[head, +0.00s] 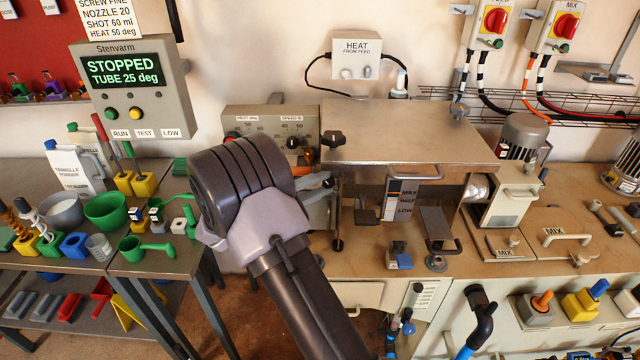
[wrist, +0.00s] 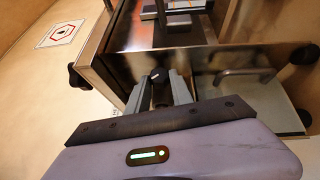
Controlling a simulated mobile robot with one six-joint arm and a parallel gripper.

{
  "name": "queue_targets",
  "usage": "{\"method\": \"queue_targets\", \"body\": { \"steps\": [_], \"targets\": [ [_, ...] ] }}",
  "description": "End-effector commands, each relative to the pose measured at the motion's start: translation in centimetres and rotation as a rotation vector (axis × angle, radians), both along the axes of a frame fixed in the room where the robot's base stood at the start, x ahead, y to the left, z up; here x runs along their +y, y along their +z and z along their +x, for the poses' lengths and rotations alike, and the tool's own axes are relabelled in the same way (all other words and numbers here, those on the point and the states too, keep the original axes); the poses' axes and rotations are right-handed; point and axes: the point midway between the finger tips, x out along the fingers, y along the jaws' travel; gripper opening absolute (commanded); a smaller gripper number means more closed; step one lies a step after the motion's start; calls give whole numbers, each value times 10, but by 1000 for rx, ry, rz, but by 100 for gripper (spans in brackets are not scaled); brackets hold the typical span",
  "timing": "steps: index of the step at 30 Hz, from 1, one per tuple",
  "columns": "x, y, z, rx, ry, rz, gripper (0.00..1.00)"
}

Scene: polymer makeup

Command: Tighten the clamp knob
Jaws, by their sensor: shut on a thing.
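In the wrist view, a small black knob (wrist: 160,88) with a pale mark, apparently the clamp knob, sits between the two grey fingertips of my gripper (wrist: 161,94). My gripper is shut on it, at the side of the steel-topped machine (wrist: 190,58). In the head view, my gripper (head: 322,184) reaches the left side of the same machine (head: 400,130); my wrist and forearm stand in front. The knob in its grip cannot be made out there.
A black lobed knob (head: 333,138) stands at the machine's upper left corner; another dark knob (head: 338,244) is lower. A control box (head: 270,125) is behind my gripper. The display (head: 125,71) reads "STOPPED, TUBE 25 deg". Tables with cups and tools (head: 105,210) lie left.

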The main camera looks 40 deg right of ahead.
Motion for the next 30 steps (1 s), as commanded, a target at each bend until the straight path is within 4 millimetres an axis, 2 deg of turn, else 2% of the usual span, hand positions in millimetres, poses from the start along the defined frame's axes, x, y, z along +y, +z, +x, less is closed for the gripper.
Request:
{"method": "queue_targets", "body": {
  "steps": [15,30],
  "targets": [
    [-1,8,0,-218,1,287,0],
    [-1,9,-1,-281,-1,372,0]
  ]
}}
